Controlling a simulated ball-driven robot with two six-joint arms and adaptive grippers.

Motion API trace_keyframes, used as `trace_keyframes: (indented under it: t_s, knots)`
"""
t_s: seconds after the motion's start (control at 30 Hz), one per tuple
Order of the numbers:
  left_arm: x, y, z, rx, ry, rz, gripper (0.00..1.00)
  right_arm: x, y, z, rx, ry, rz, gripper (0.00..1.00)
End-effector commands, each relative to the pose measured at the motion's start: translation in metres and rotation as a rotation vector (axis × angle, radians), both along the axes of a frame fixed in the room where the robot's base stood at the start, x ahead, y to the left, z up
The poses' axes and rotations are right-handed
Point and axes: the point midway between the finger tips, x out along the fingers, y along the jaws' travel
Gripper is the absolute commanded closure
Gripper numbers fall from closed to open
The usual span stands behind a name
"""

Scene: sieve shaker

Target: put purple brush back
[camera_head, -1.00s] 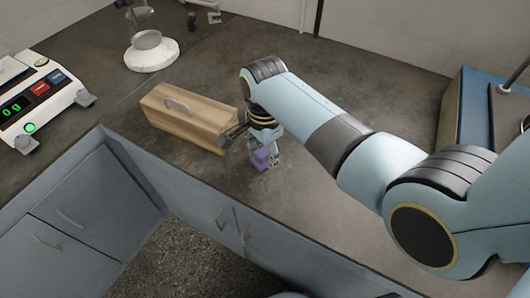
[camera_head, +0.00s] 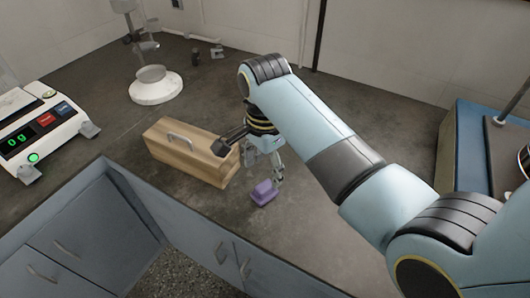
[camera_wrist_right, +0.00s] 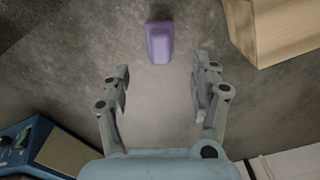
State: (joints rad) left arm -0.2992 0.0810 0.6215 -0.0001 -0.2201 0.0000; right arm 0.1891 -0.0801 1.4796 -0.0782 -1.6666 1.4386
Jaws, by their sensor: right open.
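The purple brush (camera_head: 264,192) rests on the dark grey counter, near the front edge and just right of a wooden case. It shows in the right wrist view (camera_wrist_right: 160,42) as a small purple block, ahead of the fingertips and about midway between their lines. My right gripper (camera_head: 272,166) is above and behind the brush in the head view. In the right wrist view its two fingers (camera_wrist_right: 162,78) are spread, with only bare counter between them. The brush appears clear of both fingers. My left gripper is not in view.
The wooden case (camera_head: 186,155) with a grey handle stands close left of the right gripper. A scale (camera_head: 40,130) and a white-based stand (camera_head: 156,88) are farther left. A blue-sided machine (camera_head: 470,150) stands at right. The counter behind the gripper is largely clear.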

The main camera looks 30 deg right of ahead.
Motion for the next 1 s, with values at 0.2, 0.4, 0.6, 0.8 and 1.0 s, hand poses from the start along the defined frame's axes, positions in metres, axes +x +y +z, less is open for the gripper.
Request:
trace_keyframes:
  t_s: [0.2, 0.4, 0.6, 0.8, 1.0]
  knots:
    - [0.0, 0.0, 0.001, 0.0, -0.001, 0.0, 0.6, 0.0, 0.0, 0.034, -0.001, -0.001, 0.0, 0.37]
    - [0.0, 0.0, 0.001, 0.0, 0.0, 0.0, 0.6, 0.0, 0.0, 0.043, -0.001, 0.001, -0.001, 0.37]
    - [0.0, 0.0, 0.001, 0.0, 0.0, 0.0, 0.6, 0.0, 0.0, 0.042, -0.001, 0.001, -0.001, 0.37]
    - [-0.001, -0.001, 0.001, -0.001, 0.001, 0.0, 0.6, 0.0, 0.0, 0.042, -0.001, 0.001, -0.001, 0.37]
    - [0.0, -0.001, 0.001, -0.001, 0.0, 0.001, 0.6, 0.0, 0.0, 0.042, -0.001, 0.001, -0.001, 0.37]
